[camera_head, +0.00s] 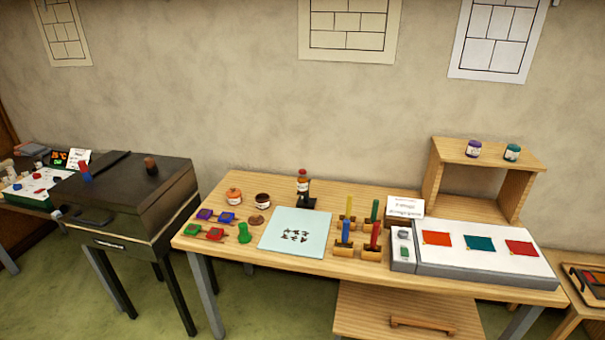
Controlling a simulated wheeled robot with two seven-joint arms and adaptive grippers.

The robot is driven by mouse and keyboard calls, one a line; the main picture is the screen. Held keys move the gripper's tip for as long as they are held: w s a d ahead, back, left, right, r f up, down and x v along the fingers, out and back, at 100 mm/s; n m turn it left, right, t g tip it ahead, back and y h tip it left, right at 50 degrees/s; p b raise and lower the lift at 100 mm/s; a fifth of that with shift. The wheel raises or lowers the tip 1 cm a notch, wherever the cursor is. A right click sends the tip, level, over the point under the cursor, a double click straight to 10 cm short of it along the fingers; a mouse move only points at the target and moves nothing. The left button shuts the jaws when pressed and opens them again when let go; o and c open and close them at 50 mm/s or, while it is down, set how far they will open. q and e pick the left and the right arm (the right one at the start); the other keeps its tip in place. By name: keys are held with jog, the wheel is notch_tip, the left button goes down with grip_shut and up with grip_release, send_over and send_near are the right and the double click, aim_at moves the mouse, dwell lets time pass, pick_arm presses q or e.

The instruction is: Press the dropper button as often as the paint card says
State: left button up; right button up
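A small dark stand with a bottle and a red top (303,187), which looks like the dropper, stands at the back middle of the wooden table. I cannot make out its button separately from the red top. A white card (405,207) with two lines of print stands at the back right of the table, behind the light box. Its print is too small to read surely; the first line seems to begin with a 3. Another small white card (77,159) stands on the far left table. Neither of my grippers is in view.
The wooden table (335,194) holds a pale sheet (296,231) with dark marks, a pot (234,196), a dark jar (262,200) and upright coloured tools (374,234). The light box (470,265) bears three coloured panes. A small shelf (485,151) holds two jars. A dark kiln-like box (130,196) stands left.

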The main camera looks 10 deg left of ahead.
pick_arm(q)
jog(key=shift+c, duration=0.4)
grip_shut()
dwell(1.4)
